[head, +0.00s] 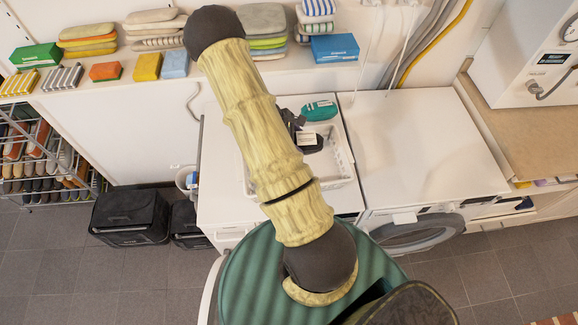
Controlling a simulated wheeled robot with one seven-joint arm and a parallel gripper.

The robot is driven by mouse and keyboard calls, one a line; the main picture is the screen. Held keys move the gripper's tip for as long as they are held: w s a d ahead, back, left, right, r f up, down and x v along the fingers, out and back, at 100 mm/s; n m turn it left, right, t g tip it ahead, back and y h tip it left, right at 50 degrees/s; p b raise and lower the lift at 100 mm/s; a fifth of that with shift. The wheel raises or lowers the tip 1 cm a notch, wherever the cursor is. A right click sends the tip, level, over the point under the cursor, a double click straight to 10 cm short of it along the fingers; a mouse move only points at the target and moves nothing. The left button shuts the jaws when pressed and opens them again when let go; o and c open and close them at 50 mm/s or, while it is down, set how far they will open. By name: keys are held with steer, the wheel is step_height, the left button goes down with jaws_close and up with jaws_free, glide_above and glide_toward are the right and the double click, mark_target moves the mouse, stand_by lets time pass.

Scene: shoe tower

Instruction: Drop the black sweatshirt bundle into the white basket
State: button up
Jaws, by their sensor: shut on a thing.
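The white basket (346,166) stands on the white top in the middle of the head view. My arm crosses in front of it and hides its left part. My gripper (291,121) shows only as a small dark part beside the arm, over the basket; its fingertips are hard to make out. It is shut on the black sweatshirt bundle (313,147), a dark shape with a white patch beside it. The bundle is partly hidden by the arm and appears within the basket's outline. I cannot tell whether it touches the basket floor.
A teal item (319,110) lies at the basket's back edge. A shelf (210,82) behind holds folded cloths and boxes. A washing machine (425,150) with a bare top stands right. Black bins (130,216) and a shoe rack (40,160) stand left.

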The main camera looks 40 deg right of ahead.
steer(key=shift+w+f+b, duration=0.15)
steer(key=shift+f+b, duration=2)
steer(key=shift+f, duration=0.85)
steer(key=o, duration=1.1)
steer(key=b+v, duration=0.3)
steer(key=v, duration=1.4)
steer(key=shift+a+r+b, duration=0.1)
steer(key=shift+r+b, duration=0.1)
steer(key=shift+b, duration=0.2)
steer(key=shift+w, duration=0.15)
